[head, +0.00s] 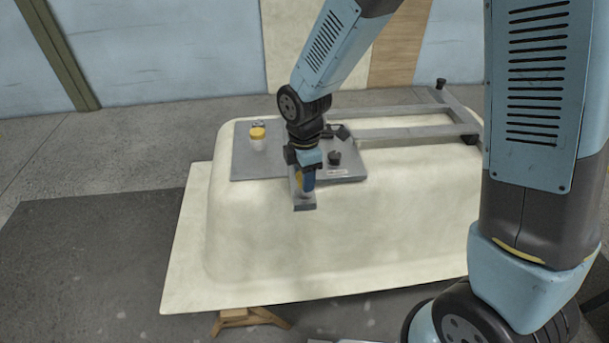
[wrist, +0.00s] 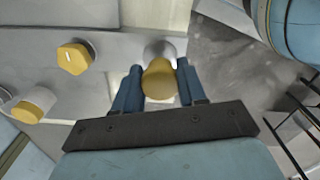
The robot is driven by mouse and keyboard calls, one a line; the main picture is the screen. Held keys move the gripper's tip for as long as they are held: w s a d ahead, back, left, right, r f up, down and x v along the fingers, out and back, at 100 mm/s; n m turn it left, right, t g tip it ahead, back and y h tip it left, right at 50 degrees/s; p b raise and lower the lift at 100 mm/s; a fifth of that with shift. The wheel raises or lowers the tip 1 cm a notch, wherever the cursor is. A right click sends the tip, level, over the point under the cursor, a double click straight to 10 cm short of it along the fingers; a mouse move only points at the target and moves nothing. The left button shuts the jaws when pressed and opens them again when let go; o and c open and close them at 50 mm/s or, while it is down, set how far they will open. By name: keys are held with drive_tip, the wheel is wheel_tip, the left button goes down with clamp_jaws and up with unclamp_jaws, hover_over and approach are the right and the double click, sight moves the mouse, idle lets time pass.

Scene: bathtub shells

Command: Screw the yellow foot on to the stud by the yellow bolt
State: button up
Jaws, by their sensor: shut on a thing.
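My gripper (wrist: 158,82) is shut on a yellow foot (wrist: 159,82), with a blue finger on each side of it. A pale grey round part shows just beyond the foot; I cannot tell whether they touch or whether a stud is there. A yellow six-sided bolt head (wrist: 75,58) stands on the grey surface to the left in the wrist view. In the head view my gripper (head: 304,182) points down at the front edge of the grey plate, above a small grey bracket (head: 305,204). The foot is largely hidden there.
A pale upturned tub shell (head: 240,235) bears the grey plate (head: 243,165) and a grey frame (head: 405,110). A yellow-topped pale cylinder (head: 258,138) stands at the plate's left; a black knob (head: 334,158) is right of my gripper. The shell's front is clear.

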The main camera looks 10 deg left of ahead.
drive_tip(key=shift+f, duration=1.25)
drive_tip(key=o, duration=1.1)
drive_tip(key=shift+o, duration=0.2)
wheel_tip(320, 180, up, 14)
drive_tip(key=shift+f, duration=0.25)
drive_tip(key=shift+c, duration=0.3)
drive_tip(key=shift+s+a+f+m, duration=0.1)
drive_tip(key=shift+a+f+m, duration=0.1)
drive_tip(key=shift+f+m, duration=1.2)
drive_tip(key=shift+f, duration=0.35)
